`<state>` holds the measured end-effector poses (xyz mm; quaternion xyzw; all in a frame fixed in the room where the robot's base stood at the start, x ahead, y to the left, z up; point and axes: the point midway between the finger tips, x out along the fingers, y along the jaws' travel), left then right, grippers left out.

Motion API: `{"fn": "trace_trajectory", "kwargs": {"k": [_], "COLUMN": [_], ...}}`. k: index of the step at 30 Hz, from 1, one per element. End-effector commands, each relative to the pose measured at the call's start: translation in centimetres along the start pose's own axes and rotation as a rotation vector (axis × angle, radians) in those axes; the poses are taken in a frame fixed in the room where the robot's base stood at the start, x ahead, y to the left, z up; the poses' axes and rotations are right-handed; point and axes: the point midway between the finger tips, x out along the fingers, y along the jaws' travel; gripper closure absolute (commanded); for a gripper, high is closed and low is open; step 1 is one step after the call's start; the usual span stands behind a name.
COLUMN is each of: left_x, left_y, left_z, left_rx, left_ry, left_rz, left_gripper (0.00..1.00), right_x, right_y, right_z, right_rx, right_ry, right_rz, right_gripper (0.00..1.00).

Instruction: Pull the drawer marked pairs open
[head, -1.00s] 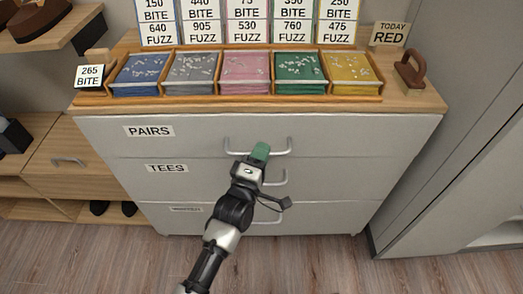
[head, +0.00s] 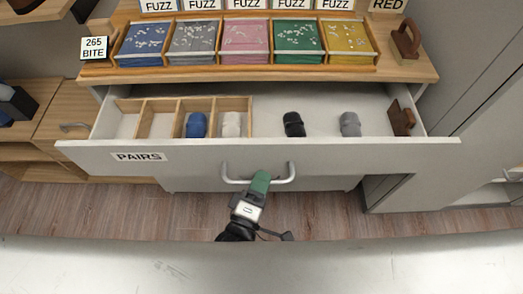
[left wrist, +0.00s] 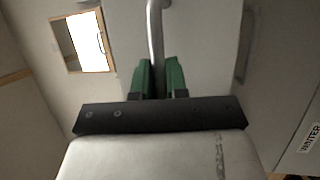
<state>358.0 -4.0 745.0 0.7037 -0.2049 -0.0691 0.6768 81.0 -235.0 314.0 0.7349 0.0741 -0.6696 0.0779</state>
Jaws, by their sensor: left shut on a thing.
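The drawer marked pairs (head: 330,154) stands well out from the cabinet in the head view, its label (head: 138,156) on the front at left. My left gripper (head: 260,182) is at its bar handle (head: 288,178), below the drawer front. In the left wrist view, the green fingers of the left gripper (left wrist: 158,80) are shut on the handle (left wrist: 155,30), one on each side of it. Inside the drawer are a blue rolled item (head: 196,124), a white one (head: 231,123), a black one (head: 294,124) and a grey one (head: 350,124). My right gripper is not in view.
Wooden dividers (head: 178,103) form compartments in the drawer's left part. A brown wooden piece (head: 401,118) lies at its right end. On the cabinet top (head: 270,75) stand several coloured trays and a brown-handled object (head: 407,40). A grey cupboard (head: 480,100) stands at right.

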Motion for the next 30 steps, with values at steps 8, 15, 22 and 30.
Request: {"fn": "trace_trajectory", "kwargs": {"k": [8,15,22,30], "left_x": [-6.2,-9.3,-10.3,-10.4], "left_y": [1.3,1.9,2.1,2.1], "left_z": [2.6,3.8,4.3,4.3], "left_rx": [-0.001,0.001,0.001,0.001], "left_ry": [-0.004,-0.004,-0.003,-0.002], "left_rz": [-0.008,-0.006,-0.004,-0.004], "left_gripper": [1.00,1.00,1.00,1.00], "right_x": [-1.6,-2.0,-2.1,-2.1], "right_y": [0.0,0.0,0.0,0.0], "right_z": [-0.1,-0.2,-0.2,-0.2], "right_rx": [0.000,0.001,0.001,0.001], "right_ry": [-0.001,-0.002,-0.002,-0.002], "right_rz": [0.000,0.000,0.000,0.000], "right_gripper": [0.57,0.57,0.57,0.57]}}
